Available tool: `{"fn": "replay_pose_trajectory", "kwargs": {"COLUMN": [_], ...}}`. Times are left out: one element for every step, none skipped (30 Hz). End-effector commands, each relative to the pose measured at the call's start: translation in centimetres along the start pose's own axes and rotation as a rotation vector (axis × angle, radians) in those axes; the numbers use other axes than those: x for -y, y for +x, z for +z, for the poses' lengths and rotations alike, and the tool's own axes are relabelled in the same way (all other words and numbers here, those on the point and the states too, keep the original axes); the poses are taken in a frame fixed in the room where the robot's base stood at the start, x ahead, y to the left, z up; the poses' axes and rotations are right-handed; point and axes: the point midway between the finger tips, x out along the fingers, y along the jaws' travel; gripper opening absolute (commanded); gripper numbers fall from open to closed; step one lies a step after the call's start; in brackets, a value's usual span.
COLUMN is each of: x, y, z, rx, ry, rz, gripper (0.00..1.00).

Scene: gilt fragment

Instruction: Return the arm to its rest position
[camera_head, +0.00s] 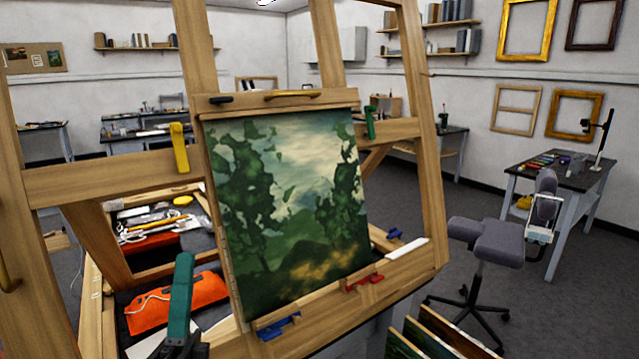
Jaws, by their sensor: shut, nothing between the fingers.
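A large wooden easel (105,178) fills the left and middle. It holds a green landscape painting (285,200) upright between its top bar and its lower ledge.
Yellow (179,148) and green (370,122) clamps sit on the easel. An orange pouch (178,303) lies behind it. At right are a grey stool (488,240), a worktable (560,168) and framed panels (450,335) low in front. Grey floor shows between them.

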Motion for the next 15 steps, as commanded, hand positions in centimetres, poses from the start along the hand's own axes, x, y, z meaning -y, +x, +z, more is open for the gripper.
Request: {"fn": "replay_pose_trajectory", "kwargs": {"x": [-0.5,-0.7,-1.0,-1.3,-1.5,-1.9,-2.2,-2.5,-2.9,-3.3,-3.6,-4.0,-4.3,-4.5,-4.8], "y": [-0.8,-1.3,-1.9,-2.4,-3.0,-3.8,-4.4,-5.2,-6.3,-7.2,-8.2,-9.5,-10.5,-11.5,-12.9], "z": [-0.5,-0.7,-1.1,-1.3,-1.6,-2.0,-2.5,-2.9,-3.5,-4.1,-4.6,-5.4,-5.9,-6.4,-7.1], "rx": [0.009,0.013,0.020,0.026,0.033,0.042,0.050,0.058,0.071,0.082,0.094,0.110,0.122,0.136,0.153], "ry": [-0.029,-0.047,-0.072,-0.093,-0.113,-0.145,-0.172,-0.199,-0.241,-0.275,-0.312,-0.360,-0.396,-0.429,-0.477], "rz": [0.013,0.019,0.029,0.036,0.044,0.056,0.066,0.077,0.094,0.108,0.124,0.144,0.160,0.175,0.197], "gripper": [0.00,0.00,0.00,0.00,0.00,0.00,0.00,0.00,0.00,0.00,0.00,0.00,0.00,0.00,0.00]}}
